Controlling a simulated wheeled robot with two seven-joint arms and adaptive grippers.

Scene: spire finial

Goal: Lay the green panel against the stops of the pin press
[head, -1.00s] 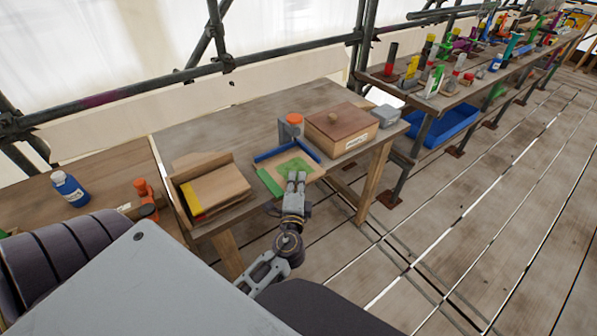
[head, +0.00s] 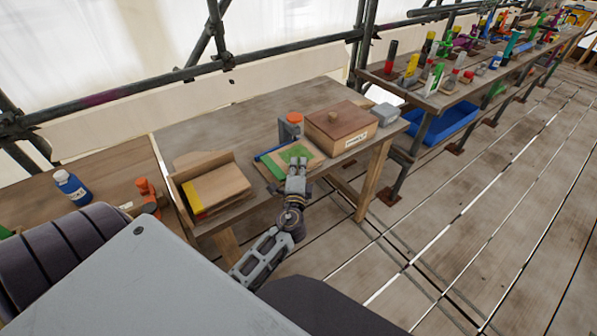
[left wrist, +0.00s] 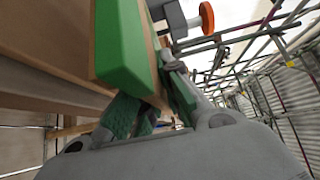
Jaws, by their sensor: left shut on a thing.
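The green panel (head: 272,165) is a flat tan board with a green edge strip and a green patch. It lies over the bed of the pin press, close beside its blue stop (head: 265,152); I cannot tell if they touch. The pin press has a grey post with an orange knob (head: 295,118) behind the panel. My left gripper (head: 298,163) is shut on the panel's near edge. In the left wrist view the panel's green edge (left wrist: 120,55) is large, with the orange knob (left wrist: 207,17) beyond. Part of the blue stops is hidden. My right gripper is not in view.
A lidded wooden box (head: 340,130) stands right of the press, and a grey block (head: 384,115) beyond it. A wooden tray with a yellow-striped board (head: 215,187) stands left. A blue bottle (head: 70,188) and an orange tool (head: 146,190) are further left. The bench's back is clear.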

